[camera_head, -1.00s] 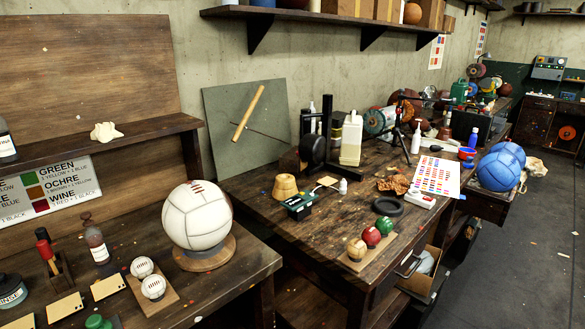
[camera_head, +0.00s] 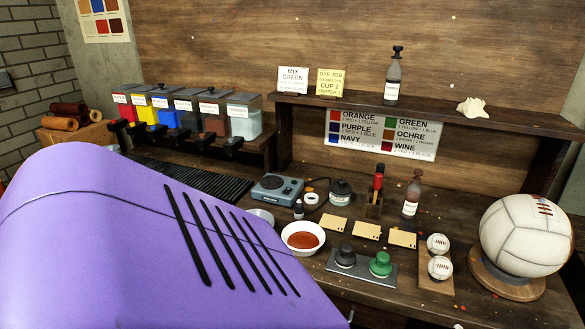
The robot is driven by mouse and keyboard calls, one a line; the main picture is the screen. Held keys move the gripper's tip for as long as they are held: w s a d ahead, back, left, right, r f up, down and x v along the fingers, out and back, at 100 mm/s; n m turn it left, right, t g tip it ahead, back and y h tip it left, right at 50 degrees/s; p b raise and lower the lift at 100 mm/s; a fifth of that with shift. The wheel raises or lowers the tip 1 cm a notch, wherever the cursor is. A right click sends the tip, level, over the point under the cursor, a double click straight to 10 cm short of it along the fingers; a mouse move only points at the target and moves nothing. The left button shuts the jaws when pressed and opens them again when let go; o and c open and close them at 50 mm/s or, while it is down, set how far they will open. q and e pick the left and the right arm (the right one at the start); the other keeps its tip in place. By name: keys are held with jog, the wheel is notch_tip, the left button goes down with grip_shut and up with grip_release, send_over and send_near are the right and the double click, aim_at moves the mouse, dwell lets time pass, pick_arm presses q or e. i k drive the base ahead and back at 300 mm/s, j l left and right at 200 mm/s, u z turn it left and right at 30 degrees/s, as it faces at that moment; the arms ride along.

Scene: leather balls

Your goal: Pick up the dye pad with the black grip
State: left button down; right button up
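The dye pad with the black grip (camera_head: 345,256) stands upright on a flat grey tray (camera_head: 335,276) on the workbench. The dye pad with the green grip (camera_head: 380,264) stands just to its right on the same tray. A white bowl of red-brown dye (camera_head: 303,238) is to the left of the tray, apart from it. Neither of my grippers is in view, so nothing shows of their state.
A large purple rounded surface (camera_head: 130,240) with dark strips fills the lower left and hides bench behind it. Cream cards (camera_head: 367,231) lie behind the tray. Two small balls (camera_head: 438,244) on a board and a large white ball (camera_head: 525,235) stand to the right.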

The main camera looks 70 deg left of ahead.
aim_at(345, 258)
jog(key=u, duration=1.7)
